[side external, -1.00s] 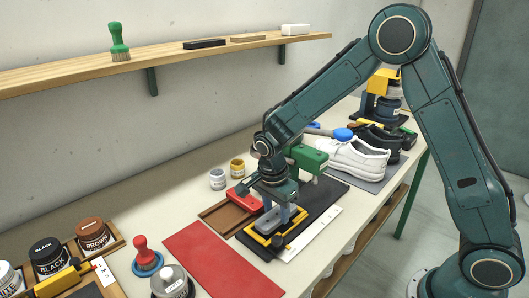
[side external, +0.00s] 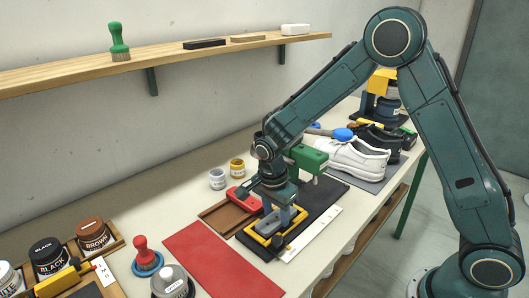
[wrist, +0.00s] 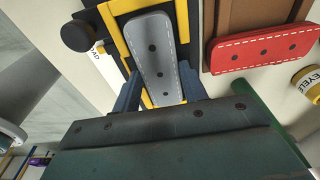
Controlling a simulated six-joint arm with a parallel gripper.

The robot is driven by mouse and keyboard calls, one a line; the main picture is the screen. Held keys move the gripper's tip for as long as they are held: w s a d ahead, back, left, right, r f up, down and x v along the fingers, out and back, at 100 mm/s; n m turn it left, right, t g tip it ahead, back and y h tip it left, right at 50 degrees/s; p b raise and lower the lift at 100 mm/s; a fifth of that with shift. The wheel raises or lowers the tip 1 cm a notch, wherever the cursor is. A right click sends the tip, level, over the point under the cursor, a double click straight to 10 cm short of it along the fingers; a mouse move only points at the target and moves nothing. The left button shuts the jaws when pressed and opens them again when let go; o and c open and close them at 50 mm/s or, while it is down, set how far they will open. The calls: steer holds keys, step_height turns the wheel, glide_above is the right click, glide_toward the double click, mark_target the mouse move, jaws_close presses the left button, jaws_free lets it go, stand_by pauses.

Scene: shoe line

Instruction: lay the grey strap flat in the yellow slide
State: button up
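The grey strap (wrist: 156,50), with white stitching along its edges and a row of dark holes, lies between the two blue-grey fingers of my gripper (wrist: 160,94) in the wrist view. The fingers close on its near end from both sides. The strap is over the yellow slide (wrist: 182,18) and overlaps its rails, its far part reaching along the slide. I cannot tell whether it rests flat on the bottom. In the side external view, the yellow slide (side external: 254,239) sits under my gripper (side external: 277,222), which partly hides it and the strap.
A brown holder with a red strap (wrist: 262,50) stands right beside the slide. A black knob (wrist: 76,37) sticks out on the slide's other side. A red mat (side external: 222,262), white shoes (side external: 352,160) and small pots (side external: 217,179) stand around. A green block (side external: 308,157) is close behind my gripper.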

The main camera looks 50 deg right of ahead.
steer(key=o, duration=0.4)
steer(key=shift+r, duration=0.1)
steer(key=r, duration=0.4)
steer(key=a+r, duration=0.1)
steer(key=r, duration=0.8)
steer(key=shift+a+r, duration=0.3)
steer(key=s+d+r+n+t+y, duration=0.1)
steer(key=s+d+r+n+t, duration=0.25)
steer(key=s+r+n, duration=0.6)
steer(key=s+n, duration=0.2)
steer(key=s, duration=0.3)
steer(key=s+d+n+t, duration=0.1)
steer(key=s+n, duration=0.2)
steer(key=s, duration=0.1)
steer(key=s+d+f+n+t, duration=0.1)
steer(key=s+n, duration=0.2)
steer(key=s, duration=0.2)
steer(key=shift+s+n, duration=0.25)
steer(key=shift+s, duration=0.1)
